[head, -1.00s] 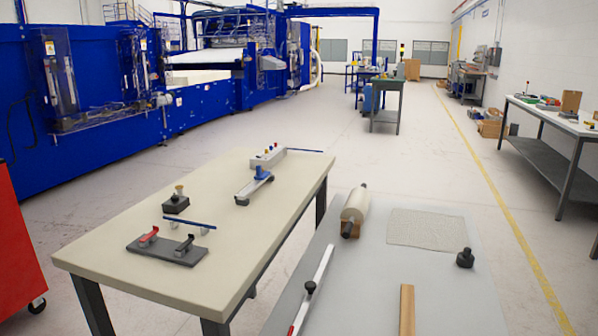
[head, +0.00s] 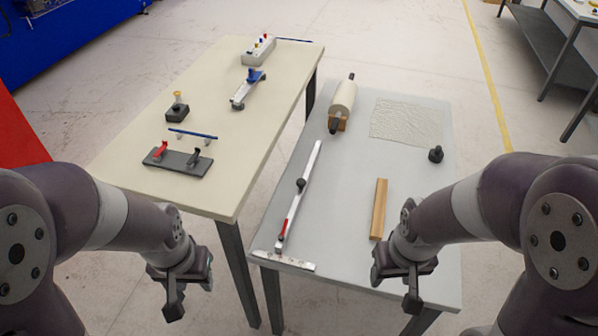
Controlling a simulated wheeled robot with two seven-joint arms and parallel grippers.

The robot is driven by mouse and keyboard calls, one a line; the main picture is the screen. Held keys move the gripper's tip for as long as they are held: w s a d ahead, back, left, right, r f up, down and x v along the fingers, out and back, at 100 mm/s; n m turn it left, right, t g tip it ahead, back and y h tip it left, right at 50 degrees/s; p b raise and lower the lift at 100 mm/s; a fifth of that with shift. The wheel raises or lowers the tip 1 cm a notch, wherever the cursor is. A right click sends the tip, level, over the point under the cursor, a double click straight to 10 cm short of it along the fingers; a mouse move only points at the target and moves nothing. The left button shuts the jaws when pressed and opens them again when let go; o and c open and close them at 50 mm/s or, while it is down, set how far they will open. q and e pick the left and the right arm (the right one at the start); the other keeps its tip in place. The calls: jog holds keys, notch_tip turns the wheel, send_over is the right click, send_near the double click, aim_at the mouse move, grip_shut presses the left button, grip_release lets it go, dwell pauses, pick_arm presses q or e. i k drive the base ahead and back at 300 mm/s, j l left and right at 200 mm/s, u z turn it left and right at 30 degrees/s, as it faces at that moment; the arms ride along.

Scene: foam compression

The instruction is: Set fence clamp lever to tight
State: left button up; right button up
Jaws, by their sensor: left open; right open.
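A long pale fence bar (head: 308,185) lies along the left side of the grey table, with a black knob (head: 300,184) midway. A red strip (head: 287,222) and a small dark part (head: 281,241) are near its front end, by a whitish crosspiece (head: 284,261). Which part is the clamp lever, and its setting, I cannot tell. My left gripper (head: 188,289) is open and empty, left of the crosspiece and in front of the beige table. My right gripper (head: 398,285) is open and empty over the grey table's front right, apart from the bar.
The beige table (head: 225,190) holds a dark plate (head: 178,163) with a red and a black lever, a blue-handled device (head: 246,88) and a button box (head: 258,52). The grey table (head: 345,205) also bears a roller (head: 342,101), wooden strip (head: 379,209), textured sheet (head: 405,121) and black knob-like piece (head: 436,154).

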aim_at(280, 237)
jog(key=i+l, duration=0.25)
jog(key=i+l+u, duration=0.1)
jog(key=u, duration=0.2)
jog(key=i+l+u, duration=0.1)
jog(key=u, duration=0.15)
jog(key=l+u, duration=0.1)
jog(key=u, duration=1)
